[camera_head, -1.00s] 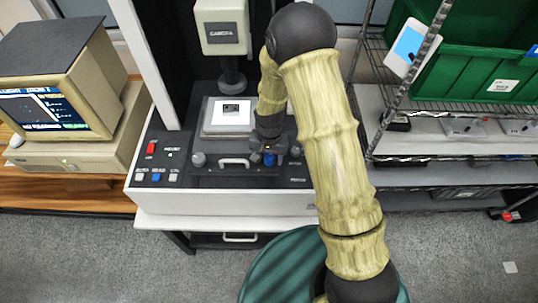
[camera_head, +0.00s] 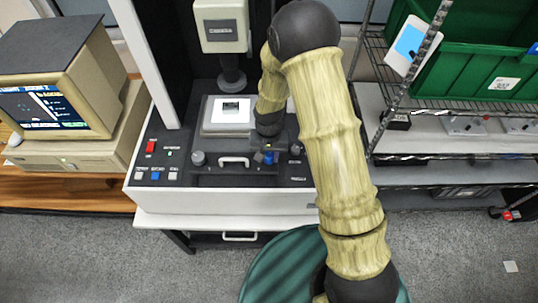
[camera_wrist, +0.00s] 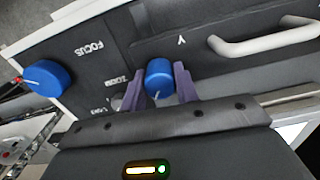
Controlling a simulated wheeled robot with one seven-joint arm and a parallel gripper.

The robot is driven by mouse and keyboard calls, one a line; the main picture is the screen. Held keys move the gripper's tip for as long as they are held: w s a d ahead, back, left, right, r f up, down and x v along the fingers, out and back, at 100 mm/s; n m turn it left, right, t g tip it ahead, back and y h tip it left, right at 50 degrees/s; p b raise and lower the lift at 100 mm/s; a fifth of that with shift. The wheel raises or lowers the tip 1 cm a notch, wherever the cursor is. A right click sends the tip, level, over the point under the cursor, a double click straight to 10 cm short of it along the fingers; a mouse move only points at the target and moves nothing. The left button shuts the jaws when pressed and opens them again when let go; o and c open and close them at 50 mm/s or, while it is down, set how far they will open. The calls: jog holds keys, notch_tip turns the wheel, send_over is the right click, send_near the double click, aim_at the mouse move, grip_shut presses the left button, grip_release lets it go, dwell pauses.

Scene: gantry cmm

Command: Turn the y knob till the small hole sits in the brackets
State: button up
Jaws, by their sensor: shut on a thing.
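The blue Y knob (camera_wrist: 159,78) sits below the upside-down Y label on the dark panel in the wrist view. My gripper (camera_wrist: 166,84) is shut on this knob, with one purple finger on each side. In the head view my gripper (camera_head: 267,157) is at the front of the machine, and the arm partly hides that area. The monitor (camera_head: 43,106) at the left shows a dark picture with text; the small hole and the brackets are too small to make out. The stage (camera_head: 206,128) carries a white sheet with a dark piece under the camera head (camera_head: 221,27).
A white handle (camera_wrist: 265,40) is beside the Y knob. The blue focus knob (camera_wrist: 45,78) is at the left of the wrist view. A red button (camera_head: 151,146) and other buttons lie on the machine's left panel. Shelves with a green bin (camera_head: 475,65) stand at the right.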

aim_at(269, 154)
jog(key=n+b, duration=0.1)
jog(key=n, duration=0.4)
jog(key=n+b, duration=0.1)
jog(key=n, duration=0.4)
jog(key=shift+w, duration=0.1)
dwell(0.3)
jog(key=o, duration=1)
jog(key=shift+c, duration=0.2)
notch_tip(269, 154, up, 18)
jog(key=b, duration=0.2)
jog(key=shift+f, duration=0.25)
